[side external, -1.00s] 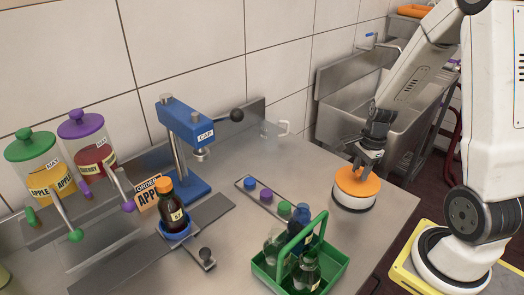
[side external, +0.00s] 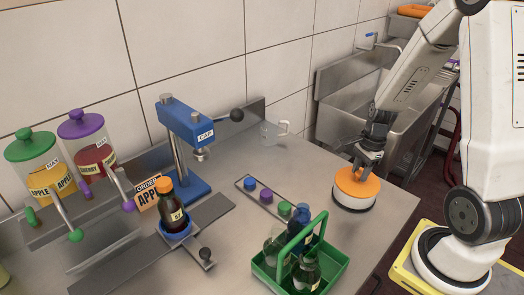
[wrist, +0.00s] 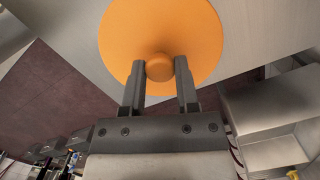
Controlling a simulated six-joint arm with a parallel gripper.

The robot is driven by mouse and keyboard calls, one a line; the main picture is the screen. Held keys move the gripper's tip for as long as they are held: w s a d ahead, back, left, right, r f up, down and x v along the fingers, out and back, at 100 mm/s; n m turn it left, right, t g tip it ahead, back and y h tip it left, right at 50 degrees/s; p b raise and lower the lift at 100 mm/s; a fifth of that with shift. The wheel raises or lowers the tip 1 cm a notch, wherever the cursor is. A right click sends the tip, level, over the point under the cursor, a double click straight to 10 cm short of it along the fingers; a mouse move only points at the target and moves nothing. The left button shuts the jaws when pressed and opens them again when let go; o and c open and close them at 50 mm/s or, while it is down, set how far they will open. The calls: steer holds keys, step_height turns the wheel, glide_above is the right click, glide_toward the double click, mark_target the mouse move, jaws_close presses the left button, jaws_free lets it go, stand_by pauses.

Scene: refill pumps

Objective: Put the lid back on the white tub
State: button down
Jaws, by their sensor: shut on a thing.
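The white tub (side external: 353,198) stands on the steel counter at the right. Its orange lid (side external: 358,181) sits on top of the tub; from here I cannot tell whether it is fully seated. My gripper (side external: 366,164) is directly above the lid, pointing down. In the wrist view the orange lid (wrist: 125,35) fills the upper middle, and my gripper (wrist: 160,70) is shut on the lid's round knob (wrist: 160,67), one finger on each side. The tub is hidden under the lid in the wrist view.
A green carrier (side external: 300,272) with bottles stands left of the tub. A strip with coloured caps (side external: 265,197) lies behind it.

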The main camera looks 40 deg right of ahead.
stand_by(0.3)
jaws_free()
steer(key=shift+r, duration=0.15)
stand_by(0.3)
steer(key=shift+r, duration=3.35)
jaws_close()
steer(key=shift+f, duration=2.8)
